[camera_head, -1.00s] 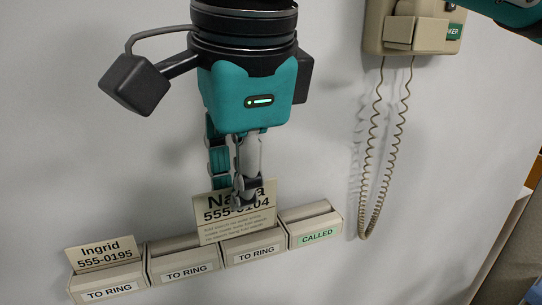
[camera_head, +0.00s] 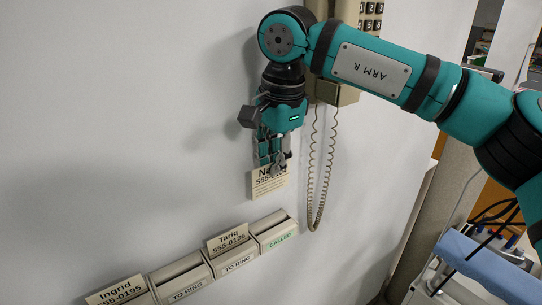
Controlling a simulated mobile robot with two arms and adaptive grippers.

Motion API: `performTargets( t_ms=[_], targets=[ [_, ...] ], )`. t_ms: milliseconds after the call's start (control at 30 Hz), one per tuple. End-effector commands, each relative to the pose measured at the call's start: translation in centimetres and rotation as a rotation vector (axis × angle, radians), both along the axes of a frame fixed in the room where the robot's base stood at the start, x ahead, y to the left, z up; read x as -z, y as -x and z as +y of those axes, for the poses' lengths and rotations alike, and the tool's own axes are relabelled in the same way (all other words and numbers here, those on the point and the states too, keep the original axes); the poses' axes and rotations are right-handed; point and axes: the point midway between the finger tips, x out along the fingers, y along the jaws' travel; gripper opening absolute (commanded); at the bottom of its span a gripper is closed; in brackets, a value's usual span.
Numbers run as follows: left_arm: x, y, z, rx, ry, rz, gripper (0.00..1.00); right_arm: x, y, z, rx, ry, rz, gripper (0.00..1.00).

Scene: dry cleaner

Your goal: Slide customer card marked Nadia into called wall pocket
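The Nadia card (camera_head: 267,187) is a cream card, its lettering partly covered by the fingers. My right gripper (camera_head: 276,167) is shut on its upper part and holds it upright in front of the wall. The card is clear of the pockets. No card shows in that pocket. My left gripper is not in view.
A Tariq card (camera_head: 228,239) stands in the "TO RING" pocket (camera_head: 239,262) beside the called one. The pocket (camera_head: 186,288) left of that shows no card; an Ingrid card (camera_head: 116,291) stands farther left. A wall phone's coiled cord (camera_head: 317,215) hangs close right of the Nadia card.

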Motion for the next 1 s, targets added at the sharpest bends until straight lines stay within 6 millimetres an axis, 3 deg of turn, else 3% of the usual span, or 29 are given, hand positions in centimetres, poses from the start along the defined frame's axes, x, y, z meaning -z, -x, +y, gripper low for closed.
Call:
performTargets(
  t_ms=[600, 1000],
  targets=[
    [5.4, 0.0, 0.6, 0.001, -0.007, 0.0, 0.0, 7.1, 0.1, 0.0, 0.001, 0.0, 0.0, 0.0],
    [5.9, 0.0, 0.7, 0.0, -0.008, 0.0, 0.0, 7.9, 0.0, 0.0, 0.001, 0.0, 0.0, 0.0]
  ],
)
